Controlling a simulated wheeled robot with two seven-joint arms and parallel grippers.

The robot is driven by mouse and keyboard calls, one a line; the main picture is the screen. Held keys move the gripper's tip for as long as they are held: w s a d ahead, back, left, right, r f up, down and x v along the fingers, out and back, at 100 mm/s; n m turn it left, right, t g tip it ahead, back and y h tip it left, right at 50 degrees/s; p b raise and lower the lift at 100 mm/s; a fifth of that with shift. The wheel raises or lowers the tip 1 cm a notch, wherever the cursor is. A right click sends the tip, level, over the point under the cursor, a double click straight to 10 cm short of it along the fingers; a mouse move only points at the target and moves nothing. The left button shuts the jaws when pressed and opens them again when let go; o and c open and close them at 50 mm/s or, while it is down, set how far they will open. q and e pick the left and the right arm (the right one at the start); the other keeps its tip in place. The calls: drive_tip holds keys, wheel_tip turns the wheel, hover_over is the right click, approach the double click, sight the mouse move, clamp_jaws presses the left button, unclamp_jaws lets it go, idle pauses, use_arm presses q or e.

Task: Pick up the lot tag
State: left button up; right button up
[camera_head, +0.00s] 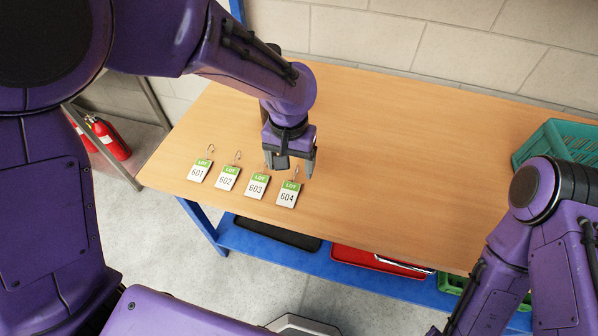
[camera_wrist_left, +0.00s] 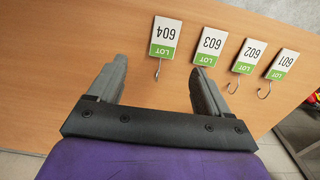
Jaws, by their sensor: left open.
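Several lot tags lie flat in a row on the wooden table, each white with a green band and a wire hook. In the head view they are tag 601 (camera_head: 199,171), tag 602 (camera_head: 227,178), tag 603 (camera_head: 256,186) and tag 604 (camera_head: 287,195). The left wrist view also shows tag 604 (camera_wrist_left: 165,37), tag 603 (camera_wrist_left: 208,46), tag 602 (camera_wrist_left: 249,56) and tag 601 (camera_wrist_left: 282,64). My left gripper (camera_head: 289,163) is open and empty above the table by the hooks of 603 and 604. In the wrist view its fingers (camera_wrist_left: 157,78) spread either side of 604's hook.
The wooden table (camera_head: 390,140) is clear in the middle. A green crate (camera_head: 560,142) stands at its right end. A blue lower shelf (camera_head: 330,267) holds a black tray (camera_head: 277,233) and a red tray (camera_head: 375,262). A fire extinguisher (camera_head: 108,138) stands at left. My right arm shows at right.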

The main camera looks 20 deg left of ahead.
sight(289, 192)
use_arm(q)
drive_tip(key=f, duration=1)
drive_tip(key=shift+a, duration=0.4)
drive_tip(key=c, duration=1.1)
